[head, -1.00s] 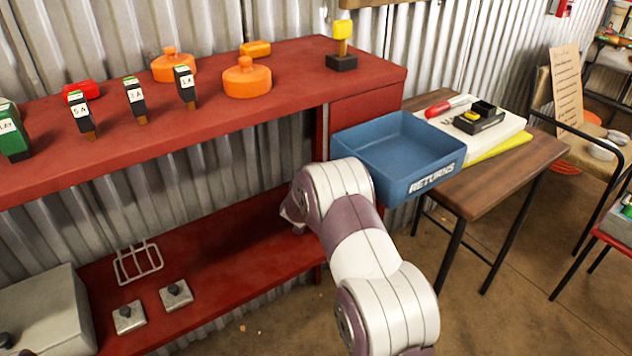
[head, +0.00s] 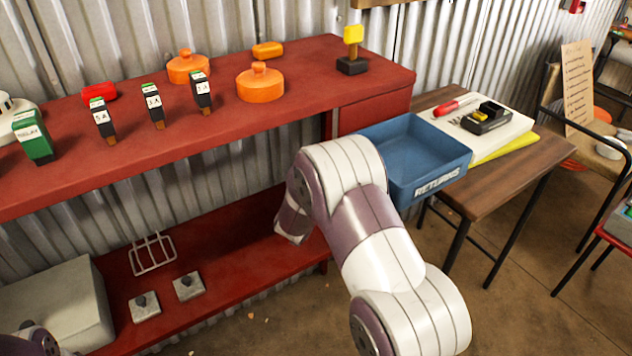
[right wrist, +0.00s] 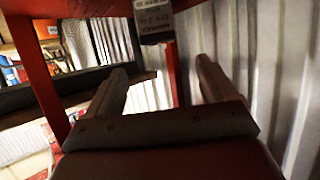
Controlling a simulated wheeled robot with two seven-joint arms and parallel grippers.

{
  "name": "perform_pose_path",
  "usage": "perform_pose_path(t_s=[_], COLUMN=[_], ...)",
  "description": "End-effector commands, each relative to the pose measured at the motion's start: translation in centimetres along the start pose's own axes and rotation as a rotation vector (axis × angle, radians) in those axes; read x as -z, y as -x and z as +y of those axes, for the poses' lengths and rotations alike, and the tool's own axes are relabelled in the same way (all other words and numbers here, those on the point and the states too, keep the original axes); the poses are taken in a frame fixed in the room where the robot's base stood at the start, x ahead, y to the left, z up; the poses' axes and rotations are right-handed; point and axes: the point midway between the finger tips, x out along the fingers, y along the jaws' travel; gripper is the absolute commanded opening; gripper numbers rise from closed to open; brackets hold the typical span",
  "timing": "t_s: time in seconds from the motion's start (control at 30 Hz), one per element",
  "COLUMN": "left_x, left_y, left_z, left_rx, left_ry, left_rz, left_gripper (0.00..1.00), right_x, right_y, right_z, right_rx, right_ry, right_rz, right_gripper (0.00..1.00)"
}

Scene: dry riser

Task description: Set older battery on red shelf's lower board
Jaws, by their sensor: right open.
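The red shelf has an upper board (head: 300,135) and a lower board (head: 235,270). My right arm reaches in front of the shelf, its wrist near the lower board's right end; the gripper itself is hidden in the head view. In the right wrist view my right gripper (right wrist: 162,68) is open, with nothing between its fingers. A dark block with a printed grey label (right wrist: 153,16) is cut off at that view's top edge, beyond the fingers; I cannot tell whether it is the older battery. My left gripper is not in view.
The lower board holds a wire rack (head: 152,255), two knobbed plates (head: 188,286) and a grey box (head: 60,300) at left. Labelled fuses, a green relay (head: 33,137) and orange pots stand above. A blue returns bin (head: 425,150) is beside the wooden table (head: 490,195).

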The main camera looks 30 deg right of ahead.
Motion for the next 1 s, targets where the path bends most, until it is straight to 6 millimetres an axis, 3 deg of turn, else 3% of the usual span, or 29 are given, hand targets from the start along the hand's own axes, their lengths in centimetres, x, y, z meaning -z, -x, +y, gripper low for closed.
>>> perform_pose_path(t_s=[0.1,0.17,0.27,0.3,0.4,0.5,0.63,1.0], left_x=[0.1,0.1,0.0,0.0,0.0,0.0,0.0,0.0], left_y=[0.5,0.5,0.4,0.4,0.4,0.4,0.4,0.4], left_z=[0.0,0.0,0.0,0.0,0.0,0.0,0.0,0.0], left_rx=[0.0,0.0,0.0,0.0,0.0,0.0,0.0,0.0], left_ry=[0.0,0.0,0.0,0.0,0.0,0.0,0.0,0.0], left_rz=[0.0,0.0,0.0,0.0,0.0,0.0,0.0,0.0], left_gripper=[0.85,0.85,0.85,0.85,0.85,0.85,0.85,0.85], right_x=[0.0,-0.3,-3.2,-4.9,-9.0,-11.2,-12.2,-12.2], right_y=[1.5,3.0,9.2,12.7,20.7,25.6,27.8,27.9], right_z=[-0.3,-1.6,-4.4,-4.3,-1.1,3.1,5.7,5.8], right_rx=[0.018,0.098,0.333,0.413,0.499,0.489,0.463,0.462], right_ry=[0.003,0.02,0.121,0.19,0.38,0.526,0.604,0.607], right_rz=[-0.013,-0.075,-0.329,-0.458,-0.744,-0.919,-1.005,-1.01], right_gripper=[0.85,0.85,0.85,0.85,0.85,0.85,0.85,0.85])
